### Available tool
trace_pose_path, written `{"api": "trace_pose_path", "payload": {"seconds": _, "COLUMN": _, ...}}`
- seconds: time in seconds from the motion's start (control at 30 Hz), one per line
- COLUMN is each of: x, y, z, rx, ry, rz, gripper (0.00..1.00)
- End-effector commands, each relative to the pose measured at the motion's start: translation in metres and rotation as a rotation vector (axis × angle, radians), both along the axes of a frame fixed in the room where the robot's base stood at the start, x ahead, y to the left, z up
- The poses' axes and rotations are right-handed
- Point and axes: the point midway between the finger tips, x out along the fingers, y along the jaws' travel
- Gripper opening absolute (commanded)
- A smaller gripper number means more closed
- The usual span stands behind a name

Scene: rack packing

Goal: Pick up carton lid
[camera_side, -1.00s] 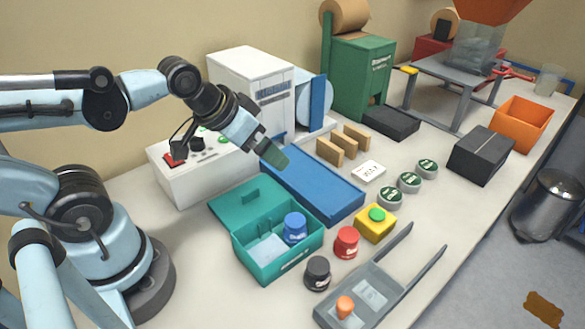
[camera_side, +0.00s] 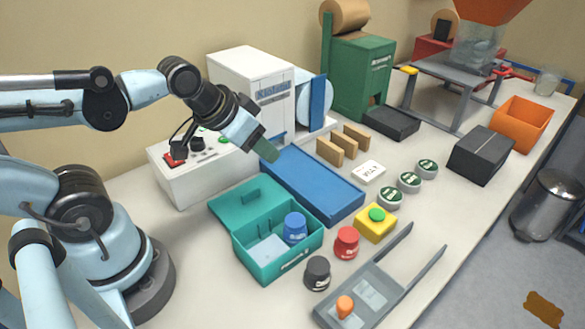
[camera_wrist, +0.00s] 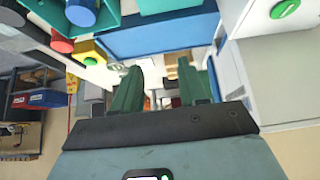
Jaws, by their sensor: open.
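A teal carton (camera_side: 272,262) stands open on the bench in the side view. Its teal lid (camera_side: 238,206), with a small raised handle, is tilted back behind the open box. A blue-capped pot (camera_side: 295,228) sits inside the carton at the right. A corner of the carton (camera_wrist: 108,18) shows at the top left of the wrist view. My gripper (camera_side: 267,148) hangs in the air above the far end of the blue tray, behind and above the lid, apart from it. In the wrist view its two green fingers (camera_wrist: 158,78) are spread with nothing between them.
A blue tray (camera_side: 318,186) lies to the right of the lid. A white control box (camera_side: 190,172) stands behind it. Red (camera_side: 346,243) and black (camera_side: 317,272) pots, a yellow button box (camera_side: 374,227) and a grey tray (camera_side: 390,283) lie to the carton's right and front.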

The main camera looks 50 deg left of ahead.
Motion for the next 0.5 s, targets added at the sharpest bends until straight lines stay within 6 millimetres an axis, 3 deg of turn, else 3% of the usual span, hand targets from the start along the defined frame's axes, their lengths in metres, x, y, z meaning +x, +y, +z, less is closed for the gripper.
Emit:
{"api": "trace_pose_path", "payload": {"seconds": 0.33, "x": 0.0001, "y": 0.0010, "z": 0.0002, "rx": 0.002, "ry": 0.017, "rz": 0.001, "gripper": 0.38}}
{"api": "trace_pose_path", "payload": {"seconds": 0.5, "x": -0.0004, "y": 0.0079, "z": 0.0017, "rx": 0.010, "ry": 0.166, "rz": 0.006, "gripper": 0.38}}
